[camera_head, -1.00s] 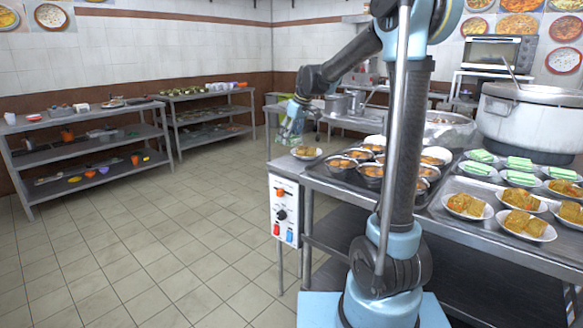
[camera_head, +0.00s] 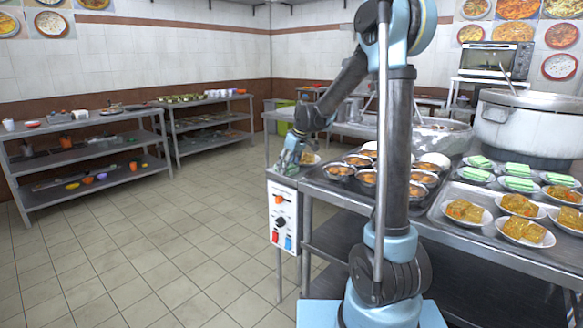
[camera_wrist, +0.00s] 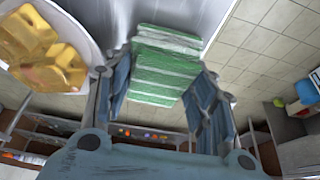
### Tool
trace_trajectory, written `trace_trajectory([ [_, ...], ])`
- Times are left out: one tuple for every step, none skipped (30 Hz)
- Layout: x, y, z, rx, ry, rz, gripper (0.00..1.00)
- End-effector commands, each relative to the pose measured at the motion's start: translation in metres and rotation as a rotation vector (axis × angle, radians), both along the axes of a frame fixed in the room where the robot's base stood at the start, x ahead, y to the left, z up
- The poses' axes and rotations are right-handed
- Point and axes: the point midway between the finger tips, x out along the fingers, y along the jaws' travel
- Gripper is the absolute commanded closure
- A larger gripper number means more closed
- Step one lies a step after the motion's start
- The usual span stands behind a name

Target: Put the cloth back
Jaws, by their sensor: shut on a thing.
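The cloth (camera_wrist: 166,66) is a folded green-and-white stack between the two fingers of my gripper (camera_wrist: 163,98) in the wrist view. My gripper is shut on it. In the head view my gripper (camera_head: 289,160) is low over the near left corner of the steel table (camera_head: 352,208), above the white control box. The cloth can hardly be made out there. A plate of yellow-orange food (camera_wrist: 38,48) is close beside the gripper in the wrist view, and bare steel shows behind the cloth. I cannot tell whether the cloth touches the table.
Several bowls of food (camera_head: 417,191) stand on a dark tray right of my gripper. Similar green-and-white folded items (camera_head: 519,184) lie on plates farther right, by a large pot (camera_head: 530,125). The control box (camera_head: 284,216) hangs at the table's corner. The tiled floor is clear.

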Motion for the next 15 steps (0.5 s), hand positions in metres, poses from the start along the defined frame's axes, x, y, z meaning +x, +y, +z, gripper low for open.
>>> trace_trajectory([
  [0.0001, -0.0001, 0.0001, 0.000, 0.000, 0.000, 0.79],
  [0.0000, -0.0001, 0.0002, 0.000, 0.000, 0.000, 0.79],
  [0.0000, -0.0002, 0.0001, 0.000, 0.000, 0.000, 0.79],
  [0.0000, -0.0002, -0.0002, 0.000, 0.000, 0.000, 0.79],
  [0.0000, -0.0001, -0.0008, 0.000, 0.000, 0.000, 0.79],
  [0.0001, -0.0002, -0.0018, 0.000, 0.000, 0.000, 0.79],
  [0.0001, -0.0002, -0.0015, 0.000, 0.000, 0.000, 0.42],
  [0.0000, -0.0003, -0.0014, 0.000, 0.000, 0.000, 0.41],
  [0.0000, -0.0003, -0.0014, 0.000, 0.000, 0.000, 0.41],
  [0.0000, -0.0004, -0.0013, 0.000, 0.000, 0.000, 0.41],
  [0.0001, -0.0005, -0.0013, 0.000, 0.000, -0.001, 0.41],
  [0.0001, -0.0005, -0.0013, 0.000, 0.000, -0.001, 0.41],
  [0.0002, -0.0007, -0.0014, 0.000, 0.000, -0.001, 0.41],
  [0.0002, -0.0007, -0.0014, 0.000, 0.000, -0.001, 0.41],
  [0.0003, -0.0009, -0.0013, 0.000, 0.000, -0.001, 0.41],
])
